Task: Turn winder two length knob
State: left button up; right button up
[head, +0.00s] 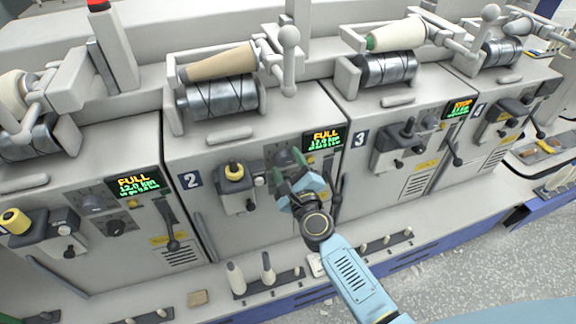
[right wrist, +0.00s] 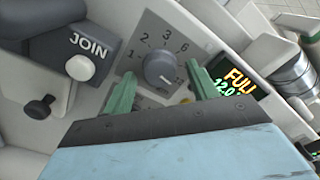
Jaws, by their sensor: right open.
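Winder two (head: 235,200) has a number 2 plate and a lit display (head: 325,139) reading FULL. In the right wrist view a round grey knob (right wrist: 160,69) with a pointer mark sits on a dark dial plate with printed numbers. My right gripper (right wrist: 160,90) is open, with one green finger on each side of the knob in that view. I cannot tell whether either finger touches it. In the head view my right gripper (head: 287,172) is in front of winder two's panel, below and left of the display, and hides part of the controls. My left gripper is not in view.
A white JOIN button (right wrist: 80,67) and a dark lever knob (right wrist: 40,107) are left of the dial. Winder two's splicer unit (head: 238,185) stands left of my gripper. A lever (head: 338,195) hangs to the right. A ledge with pegs (head: 265,285) runs below.

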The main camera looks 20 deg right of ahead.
jog(key=c, duration=1)
